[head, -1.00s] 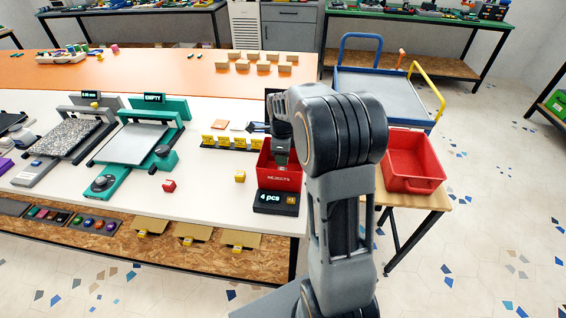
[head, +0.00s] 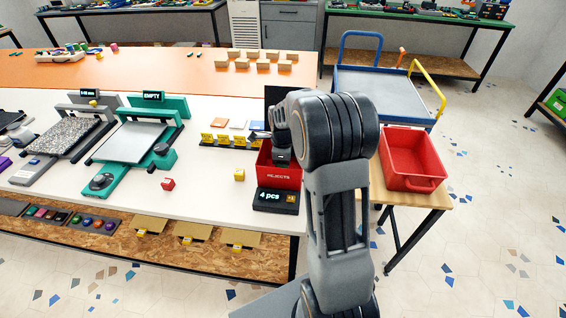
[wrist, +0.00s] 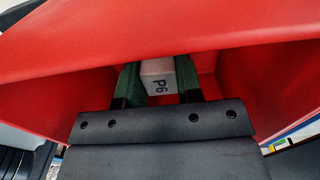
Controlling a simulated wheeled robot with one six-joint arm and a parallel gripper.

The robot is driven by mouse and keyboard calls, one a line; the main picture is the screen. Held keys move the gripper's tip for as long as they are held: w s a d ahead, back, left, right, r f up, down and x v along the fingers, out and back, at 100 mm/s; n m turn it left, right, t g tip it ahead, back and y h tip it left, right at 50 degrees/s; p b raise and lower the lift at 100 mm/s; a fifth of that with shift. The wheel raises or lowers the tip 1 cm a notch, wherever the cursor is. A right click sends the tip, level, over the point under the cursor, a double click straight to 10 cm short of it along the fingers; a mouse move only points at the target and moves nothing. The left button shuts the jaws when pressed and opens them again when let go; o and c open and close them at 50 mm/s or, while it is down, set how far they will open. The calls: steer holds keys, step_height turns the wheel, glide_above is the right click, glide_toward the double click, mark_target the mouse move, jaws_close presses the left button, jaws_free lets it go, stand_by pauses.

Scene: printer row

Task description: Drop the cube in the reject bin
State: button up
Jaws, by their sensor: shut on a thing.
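The reject bin (head: 279,177) is a red open box labelled "REJECTS" near the front right of the white table. Its red inside wall (wrist: 200,25) fills much of the wrist view. My gripper (wrist: 158,78) is inside the bin in that view, its two green-sided fingers shut on a white cube (wrist: 159,75) marked "P6". The cube is only partly visible past the fingers. In the head view my arm covers part of the bin, and the cube is hidden.
A scale display (head: 276,200) reading "4 pcs" sits before the bin. A larger red tray (head: 412,160) stands on the wooden stand at right. Printers (head: 130,145) stand at left.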

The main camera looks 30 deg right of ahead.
steer(key=o, duration=1)
steer(key=shift+c, duration=0.2)
steer(key=shift+r, duration=0.15)
step_height(320, 180, up, 12)
steer(key=p, duration=0.2)
steer(key=s+a+n+t, duration=0.1)
steer(key=s+a+n, duration=0.2)
steer(key=s+n, duration=0.3)
steer(key=s+a+n+t, duration=0.1)
steer(key=s+a+n, duration=0.3)
steer(key=n, duration=0.6)
steer(key=s+a+f+n+t, duration=0.1)
steer(key=s+a+n, duration=0.2)
steer(key=s+n, duration=0.5)
steer(key=shift+s+a+n, duration=0.2)
steer(key=shift+a+n, duration=0.1)
steer(key=shift+n, duration=0.1)
